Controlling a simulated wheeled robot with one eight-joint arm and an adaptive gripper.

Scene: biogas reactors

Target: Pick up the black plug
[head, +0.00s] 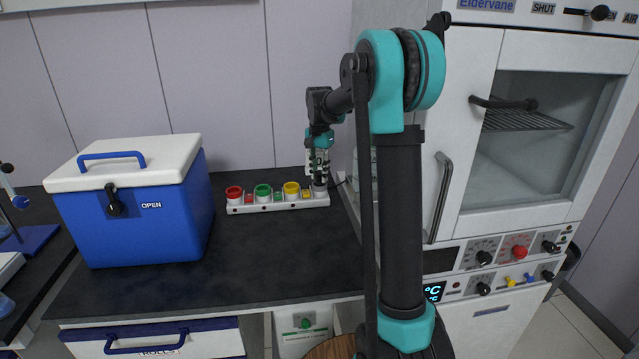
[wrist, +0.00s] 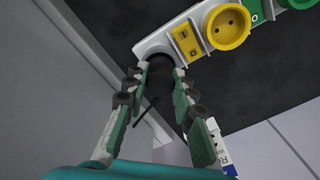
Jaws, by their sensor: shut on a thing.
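The black plug (wrist: 158,84) sits between my fingers in the wrist view, at the end of a white socket strip (wrist: 152,42). A thin dark cord hangs from the plug. My gripper (wrist: 157,72) is shut on the plug. In the head view my gripper (head: 319,184) points down at the right end of the strip (head: 262,208), and the plug is mostly hidden there. I cannot tell whether the plug is still seated in the strip.
The strip has red, green and yellow sockets (head: 291,190). A blue cooler box (head: 150,225) with a white lid stands left on the dark counter (head: 270,255). A white oven cabinet (head: 480,190) stands close at right. The counter's front middle is clear.

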